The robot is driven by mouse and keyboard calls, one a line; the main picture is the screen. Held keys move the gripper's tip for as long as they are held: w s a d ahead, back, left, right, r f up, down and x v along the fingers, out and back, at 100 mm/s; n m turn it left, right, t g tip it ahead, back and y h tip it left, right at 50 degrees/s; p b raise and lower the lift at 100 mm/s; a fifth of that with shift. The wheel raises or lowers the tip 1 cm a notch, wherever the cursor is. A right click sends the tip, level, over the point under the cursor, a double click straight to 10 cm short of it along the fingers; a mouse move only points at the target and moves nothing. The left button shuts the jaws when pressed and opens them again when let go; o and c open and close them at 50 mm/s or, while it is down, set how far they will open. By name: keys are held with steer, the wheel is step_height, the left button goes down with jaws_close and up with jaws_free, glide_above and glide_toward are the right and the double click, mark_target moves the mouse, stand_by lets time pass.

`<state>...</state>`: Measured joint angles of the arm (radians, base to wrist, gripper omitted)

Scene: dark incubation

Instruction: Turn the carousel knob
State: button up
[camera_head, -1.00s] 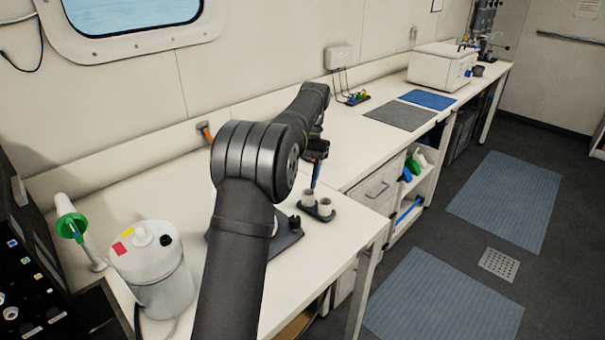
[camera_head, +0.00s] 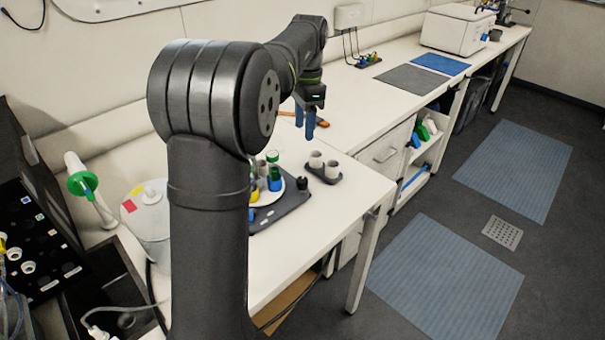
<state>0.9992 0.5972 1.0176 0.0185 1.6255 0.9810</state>
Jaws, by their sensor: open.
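The carousel (camera_head: 289,188) is a white disc carrying several vials with green, blue and yellow parts. It sits on a dark base plate (camera_head: 278,214) on the bench, and my arm hides its left side. A small black knob (camera_head: 302,183) stands at the right of the base plate, near the disc's edge. My gripper (camera_head: 304,129) has two blue fingers pointing down. It is open and empty, in the air above and behind the carousel in the picture, apart from the knob.
A dark holder with two grey-white cups (camera_head: 323,167) stands right of the knob. An orange-handled item (camera_head: 288,114) lies behind my gripper. A white jug (camera_head: 150,212) and a green-collared tube (camera_head: 82,184) are at left. The bench (camera_head: 345,192) is clear right of the cups.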

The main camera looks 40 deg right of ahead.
steer(key=a+r+m+h, duration=0.1)
steer(key=a+r+m, duration=0.1)
steer(key=m, duration=0.1)
glide_toward(302, 180)
step_height(302, 180, down, 9)
steer(key=shift+s+r, duration=0.1)
stand_by(0.4)
steer(key=c, duration=1)
